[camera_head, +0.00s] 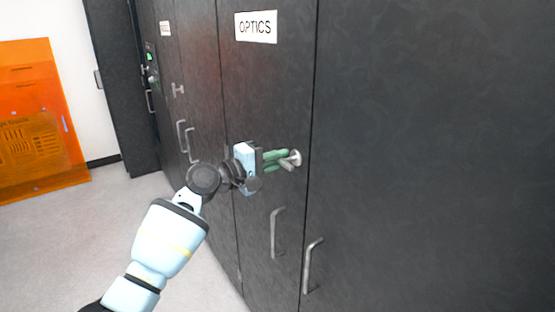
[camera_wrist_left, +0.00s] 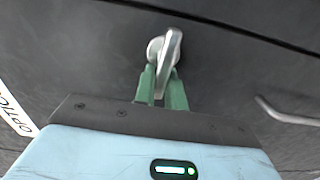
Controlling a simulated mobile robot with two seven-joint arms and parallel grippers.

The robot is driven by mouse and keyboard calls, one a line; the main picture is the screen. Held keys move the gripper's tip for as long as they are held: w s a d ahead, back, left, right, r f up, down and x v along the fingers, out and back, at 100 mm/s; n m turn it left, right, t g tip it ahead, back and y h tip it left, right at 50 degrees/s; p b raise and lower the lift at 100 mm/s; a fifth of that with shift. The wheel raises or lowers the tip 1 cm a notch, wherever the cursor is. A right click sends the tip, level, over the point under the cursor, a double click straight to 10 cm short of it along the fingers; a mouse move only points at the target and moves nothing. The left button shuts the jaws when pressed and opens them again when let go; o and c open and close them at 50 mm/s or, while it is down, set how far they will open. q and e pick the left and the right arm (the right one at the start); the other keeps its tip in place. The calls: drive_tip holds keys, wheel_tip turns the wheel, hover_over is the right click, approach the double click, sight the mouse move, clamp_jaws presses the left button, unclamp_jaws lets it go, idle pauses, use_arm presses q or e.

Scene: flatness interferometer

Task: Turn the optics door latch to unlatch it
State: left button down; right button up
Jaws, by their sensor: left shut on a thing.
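The optics door (camera_head: 270,90) is a dark panel with a white OPTICS label (camera_head: 256,27) near its top. Its latch (camera_head: 295,158) is a silver lever on a round base at the door's right side. In the left wrist view the latch lever (camera_wrist_left: 170,55) slants slightly from upright. My left gripper (camera_head: 283,160) has green fingers and is shut on the latch lever. In the left wrist view its fingertips (camera_wrist_left: 162,80) lie on either side of the lever's lower end. My right gripper is in neither view.
A silver door handle (camera_head: 276,233) is below the latch, and another handle (camera_head: 313,266) is on the neighbouring dark panel. More dark cabinets with handles (camera_head: 182,137) stand to the left. An orange panel (camera_head: 42,125) stands at far left. The grey floor (camera_head: 60,250) is clear.

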use_arm(q)
drive_tip(key=c, duration=1.5)
unclamp_jaws()
drive_tip(key=shift+o, duration=0.2)
drive_tip(key=v, duration=0.7)
drive_tip(key=shift+s+a, duration=0.25)
drive_tip(key=shift+a, duration=0.05)
